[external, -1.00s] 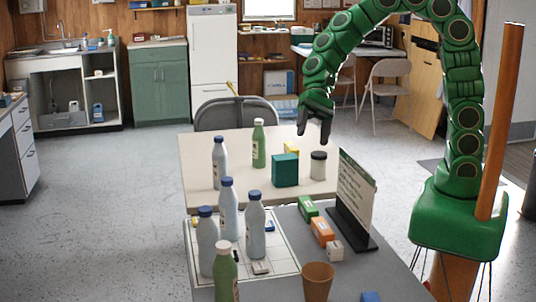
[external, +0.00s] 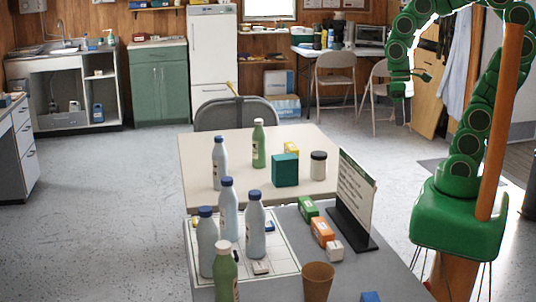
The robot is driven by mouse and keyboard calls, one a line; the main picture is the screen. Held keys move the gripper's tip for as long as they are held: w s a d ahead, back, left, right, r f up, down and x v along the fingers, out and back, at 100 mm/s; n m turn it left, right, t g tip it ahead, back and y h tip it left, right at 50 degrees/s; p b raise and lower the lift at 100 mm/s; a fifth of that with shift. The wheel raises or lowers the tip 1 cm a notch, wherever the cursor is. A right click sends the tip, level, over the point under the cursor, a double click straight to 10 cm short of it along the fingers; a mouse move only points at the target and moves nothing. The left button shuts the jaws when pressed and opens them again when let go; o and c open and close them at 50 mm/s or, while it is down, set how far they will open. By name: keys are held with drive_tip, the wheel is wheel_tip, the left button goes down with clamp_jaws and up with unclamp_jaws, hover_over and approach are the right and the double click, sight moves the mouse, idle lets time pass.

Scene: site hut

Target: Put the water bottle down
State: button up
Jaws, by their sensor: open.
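Several pale bottles with blue caps stand upright. One (external: 219,163) is on the far cream table. Three are on the near table: one (external: 228,210) at the back of a white gridded sheet, one (external: 255,228) to its right and one (external: 207,245) to its left. A green bottle with a pale cap (external: 259,145) stands on the far table and another (external: 226,275) at the near front. I cannot tell which is the water bottle. My gripper (external: 411,84) is open, empty and raised to the right of the far table, apart from every bottle.
The far table (external: 310,140) also holds a green box (external: 285,170), a yellow box and a dark-lidded jar (external: 318,165). A sign (external: 354,195), small boxes and a brown cup (external: 318,280) stand on the near table. Folding chairs (external: 335,80) are behind.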

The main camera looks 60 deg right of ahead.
drive_tip(key=s+d+h, duration=0.1)
drive_tip(key=s+d, duration=0.2)
drive_tip(key=d, duration=0.2)
drive_tip(key=shift+s+r, duration=0.15)
drive_tip(key=shift+r, duration=0.05)
